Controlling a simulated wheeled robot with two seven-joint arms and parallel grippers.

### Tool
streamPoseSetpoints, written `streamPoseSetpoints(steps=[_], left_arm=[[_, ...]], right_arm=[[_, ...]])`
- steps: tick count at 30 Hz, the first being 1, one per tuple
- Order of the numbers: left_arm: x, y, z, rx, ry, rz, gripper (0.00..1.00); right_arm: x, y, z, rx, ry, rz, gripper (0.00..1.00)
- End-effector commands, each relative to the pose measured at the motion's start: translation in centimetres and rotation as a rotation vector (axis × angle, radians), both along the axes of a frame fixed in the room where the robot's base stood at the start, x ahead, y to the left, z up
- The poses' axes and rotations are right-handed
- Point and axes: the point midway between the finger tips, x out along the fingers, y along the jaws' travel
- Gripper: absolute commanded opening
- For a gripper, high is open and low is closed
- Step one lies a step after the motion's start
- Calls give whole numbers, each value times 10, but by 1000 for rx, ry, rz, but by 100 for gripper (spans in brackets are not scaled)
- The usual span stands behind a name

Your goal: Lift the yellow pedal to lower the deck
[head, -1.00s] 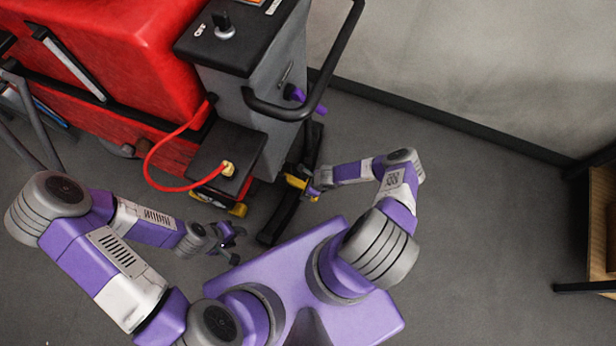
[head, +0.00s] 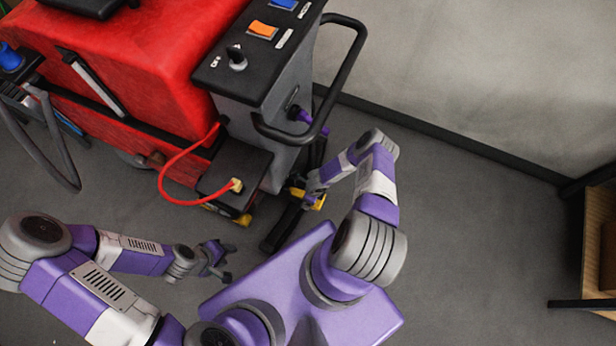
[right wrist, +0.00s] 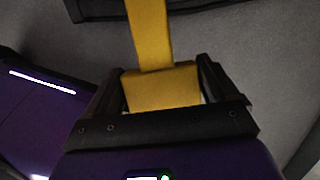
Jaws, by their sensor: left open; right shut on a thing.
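The yellow pedal (head: 320,201) is low at the rear of the red floor scrubber (head: 165,50), beside its grey rear column (head: 262,125). In the right wrist view the pedal (right wrist: 158,88) is a flat yellow pad on a yellow arm running up the picture. My right gripper (head: 312,190) is shut on the pad, which sits between its two dark fingers. In the head view the gripper partly hides the pedal. My left gripper (head: 222,262) is open and empty above the floor, left of the pedal. The deck cannot be made out.
A black bar (head: 282,230) lies low behind the scrubber, between my grippers. A wooden shelf (head: 597,230) stands at right. Floor between shelf and right arm is clear.

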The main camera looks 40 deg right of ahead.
Motion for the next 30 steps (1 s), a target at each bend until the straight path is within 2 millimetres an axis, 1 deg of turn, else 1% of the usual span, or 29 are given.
streamPoseSetpoints(steps=[1,7,23,24,26,30], left_arm=[[0,0,3,0,0,0,43],[0,0,7,0,0,0,43],[0,0,8,0,0,0,43],[0,0,8,0,0,0,43],[0,0,8,0,0,0,43],[0,0,8,0,0,0,43]], right_arm=[[2,-1,5,-2,-2,1,33],[5,1,11,-2,-3,1,33],[7,3,13,1,-5,2,33],[7,3,13,1,-6,2,91],[7,3,13,1,-5,2,100],[6,3,12,0,-3,2,100]])
